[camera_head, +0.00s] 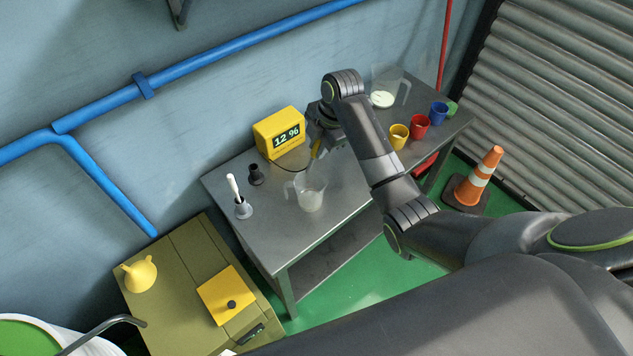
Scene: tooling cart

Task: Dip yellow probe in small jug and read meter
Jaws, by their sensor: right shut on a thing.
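The yellow meter (279,134) stands at the back of the metal cart and its display reads 12 %. My right gripper (318,148) is shut on the yellow probe (315,150), of which only a short part shows beside the jaws. A thin dark cable runs between the meter and the probe. The small clear jug (311,194) stands on the cart in front of the gripper, with some pale content low inside. The probe appears above and behind the jug's rim, apart from it. A larger clear jug (389,86) with white content stands farther right. My left gripper is not in view.
A white-handled tool sits in a grey holder (243,208), near a dark holder (256,174). Yellow (398,137), red (419,126) and blue (438,113) cups stand at the cart's right. The cart's front left top (280,237) is clear. A traffic cone (481,178) stands beyond.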

